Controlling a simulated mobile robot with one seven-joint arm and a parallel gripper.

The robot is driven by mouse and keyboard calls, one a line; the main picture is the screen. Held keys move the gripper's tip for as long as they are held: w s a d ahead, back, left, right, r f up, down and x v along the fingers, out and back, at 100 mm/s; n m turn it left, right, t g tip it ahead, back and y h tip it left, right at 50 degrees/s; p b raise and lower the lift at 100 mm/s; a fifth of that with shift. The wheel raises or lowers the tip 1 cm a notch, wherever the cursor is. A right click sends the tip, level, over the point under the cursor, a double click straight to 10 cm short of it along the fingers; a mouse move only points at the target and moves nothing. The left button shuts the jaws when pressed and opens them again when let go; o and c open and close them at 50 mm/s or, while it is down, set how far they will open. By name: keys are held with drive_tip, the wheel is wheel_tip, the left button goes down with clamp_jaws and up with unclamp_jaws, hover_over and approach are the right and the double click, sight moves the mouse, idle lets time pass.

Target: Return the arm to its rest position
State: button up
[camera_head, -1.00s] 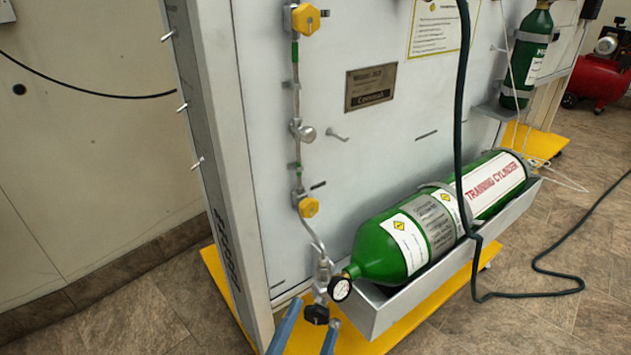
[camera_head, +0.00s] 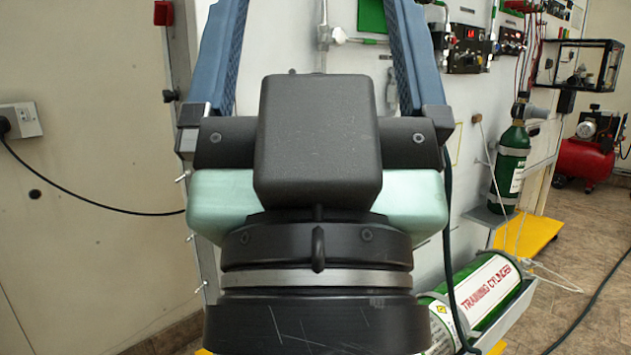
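My gripper (camera_head: 312,20) fills the middle of the head view, close to the camera and pointing up. Its two blue fingers stand wide apart on either side of the black housing. Their tips run to the top edge of the picture or past it. I see nothing held between them; the wall panel (camera_head: 280,45) shows in the gap. The arm's wrist covers much of the panel and most of the large green training cylinder (camera_head: 485,300), whose labelled end shows at lower right.
A small green cylinder (camera_head: 511,165) stands on a bracket at right. A red compressor (camera_head: 590,160) sits on the floor behind it. A dark hose (camera_head: 449,240) hangs just right of my gripper. A wall socket (camera_head: 20,120) with a black cable is at left.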

wheel_tip(320, 180, up, 32)
drive_tip(key=p, duration=3)
drive_tip(key=shift+r, duration=0.2)
drive_tip(key=shift+f, duration=0.15)
